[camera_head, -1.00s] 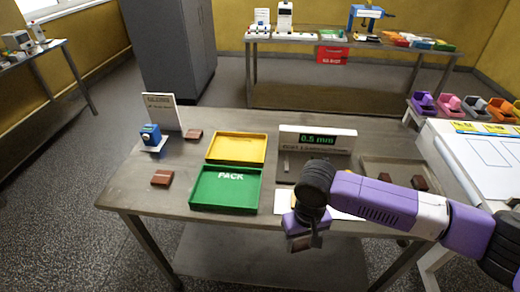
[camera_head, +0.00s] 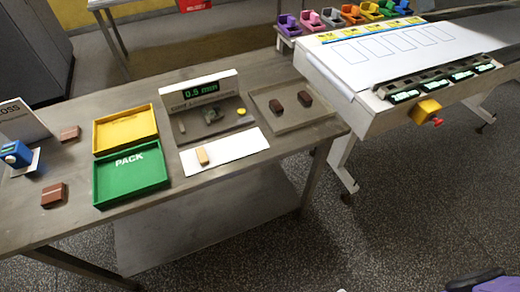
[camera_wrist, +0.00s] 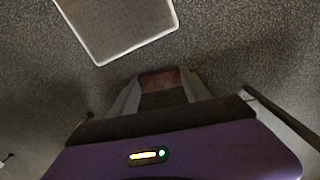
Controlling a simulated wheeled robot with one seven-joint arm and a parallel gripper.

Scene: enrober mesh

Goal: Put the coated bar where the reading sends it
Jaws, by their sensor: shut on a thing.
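My gripper (camera_wrist: 158,90) is shut on a reddish-brown coated bar (camera_wrist: 159,80), seen between its fingers in the wrist view, above speckled floor. In the head view the gripper is out of frame. The gauge display (camera_head: 200,91) at the back of the table reads 0.5 mm in green. A green tray marked PACK (camera_head: 130,176) and a yellow tray (camera_head: 125,131) lie left of the gauge; both look empty. A grey tray (camera_head: 289,128) at the right holds two dark bars (camera_head: 305,99).
Two brown bars (camera_head: 53,194) lie by a blue device (camera_head: 15,153) and a sign at the left. A white machine table (camera_head: 390,55) with coloured holders stands at the right.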

